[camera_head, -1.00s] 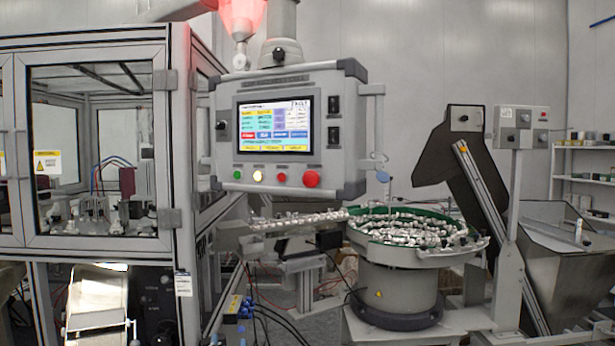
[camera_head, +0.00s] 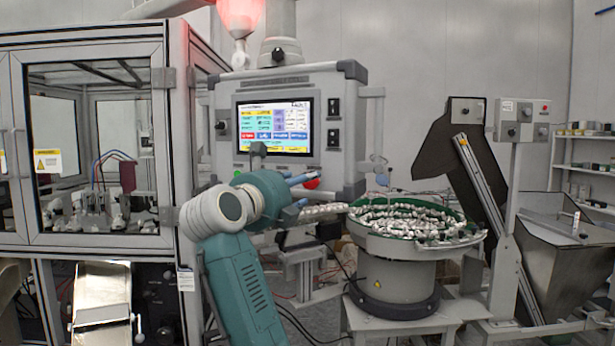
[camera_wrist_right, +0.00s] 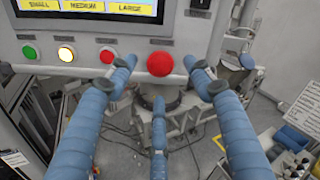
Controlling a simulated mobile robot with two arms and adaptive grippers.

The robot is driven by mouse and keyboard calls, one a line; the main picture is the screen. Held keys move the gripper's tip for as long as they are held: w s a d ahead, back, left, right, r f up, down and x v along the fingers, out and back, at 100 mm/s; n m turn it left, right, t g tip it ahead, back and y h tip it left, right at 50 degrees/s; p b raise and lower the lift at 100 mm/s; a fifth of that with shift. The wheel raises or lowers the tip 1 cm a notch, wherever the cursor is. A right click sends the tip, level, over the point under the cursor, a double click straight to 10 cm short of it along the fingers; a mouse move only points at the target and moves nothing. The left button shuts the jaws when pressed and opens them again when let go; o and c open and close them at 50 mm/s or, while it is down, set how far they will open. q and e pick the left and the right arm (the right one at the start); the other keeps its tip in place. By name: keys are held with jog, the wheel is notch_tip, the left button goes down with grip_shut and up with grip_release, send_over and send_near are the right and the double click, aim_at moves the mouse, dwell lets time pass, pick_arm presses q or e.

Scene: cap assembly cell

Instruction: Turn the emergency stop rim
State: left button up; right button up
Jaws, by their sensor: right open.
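The emergency stop is a round red knob (camera_wrist_right: 160,64) low on the grey control panel (camera_wrist_right: 185,35). In the head view the red knob (camera_head: 312,184) shows partly behind a blue finger. My right gripper (camera_head: 304,187) is in front of the panel's lower edge, its fingers pointing at the knob. In the wrist view the right gripper (camera_wrist_right: 158,76) is open, with two blue fingers left and right of the knob and a third below it. Nothing is between the fingers in front of the knob. I cannot tell whether any fingertip touches it. My left gripper is not in view.
A green button (camera_wrist_right: 30,51), a lit white-yellow button (camera_wrist_right: 66,53) and a small red button (camera_wrist_right: 107,55) sit left of the knob. A touchscreen (camera_head: 273,126) is above. A parts bowl (camera_head: 400,247) stands below right. A glazed cabinet (camera_head: 90,60) is at left.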

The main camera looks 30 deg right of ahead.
jog(key=p+x, duration=0.1)
jog(key=x, duration=0.3)
jog(key=shift+w+d, duration=0.2)
jog(key=shift+d, duration=0.15)
